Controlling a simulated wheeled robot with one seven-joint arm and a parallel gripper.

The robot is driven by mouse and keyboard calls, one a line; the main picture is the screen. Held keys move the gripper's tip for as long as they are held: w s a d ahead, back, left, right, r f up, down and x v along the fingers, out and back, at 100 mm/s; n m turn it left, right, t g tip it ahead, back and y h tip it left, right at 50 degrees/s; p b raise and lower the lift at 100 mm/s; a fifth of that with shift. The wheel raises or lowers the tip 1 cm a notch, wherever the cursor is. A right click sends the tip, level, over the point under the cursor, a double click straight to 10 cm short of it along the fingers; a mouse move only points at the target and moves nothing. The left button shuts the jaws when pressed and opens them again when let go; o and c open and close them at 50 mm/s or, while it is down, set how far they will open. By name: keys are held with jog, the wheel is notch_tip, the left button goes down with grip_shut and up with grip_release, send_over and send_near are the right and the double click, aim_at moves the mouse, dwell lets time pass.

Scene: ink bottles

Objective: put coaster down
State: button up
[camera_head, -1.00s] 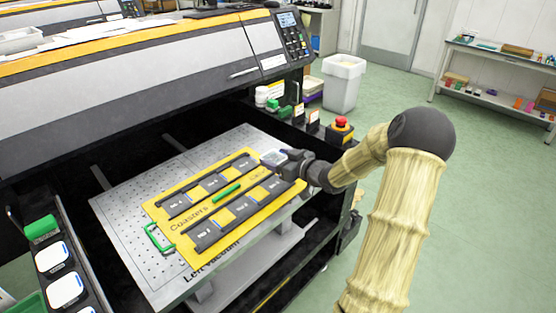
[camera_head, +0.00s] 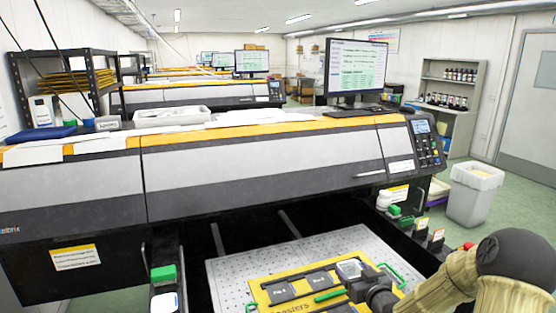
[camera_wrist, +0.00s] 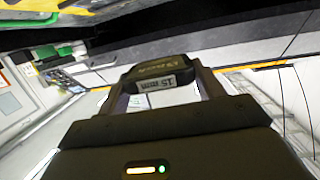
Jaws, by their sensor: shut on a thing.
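My gripper (camera_head: 362,284) is shut on a small dark-edged piece with a pale face (camera_head: 350,268), which I take to be the coaster. In the wrist view the held piece (camera_wrist: 160,78) is a dark block between the two fingers, with a white "15 mm" label. In the head view it appears in front of the right part of the yellow coaster jig (camera_head: 318,281). I cannot tell its height above the jig. The jig has dark labelled slots and a green bar in its middle. My gripper and arm hide part of its right side.
The jig lies on a perforated metal bed (camera_head: 235,272) in front of the large printer (camera_head: 265,170). A green handle (camera_head: 391,274) is at the jig's right end. A green-topped holder (camera_head: 163,273) stands left of the bed. A white bin (camera_head: 473,195) stands on the floor at right.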

jog(key=s+a+f+m+h+p, duration=0.2)
jog(key=s+a+h+p, duration=0.1)
jog(key=a, duration=0.3)
jog(key=shift+s+a+f+m+t+h+p, duration=0.2)
jog(key=shift+s+a+m+t+h+p, duration=0.15)
jog(key=shift+s+p, duration=0.35)
dwell(0.4)
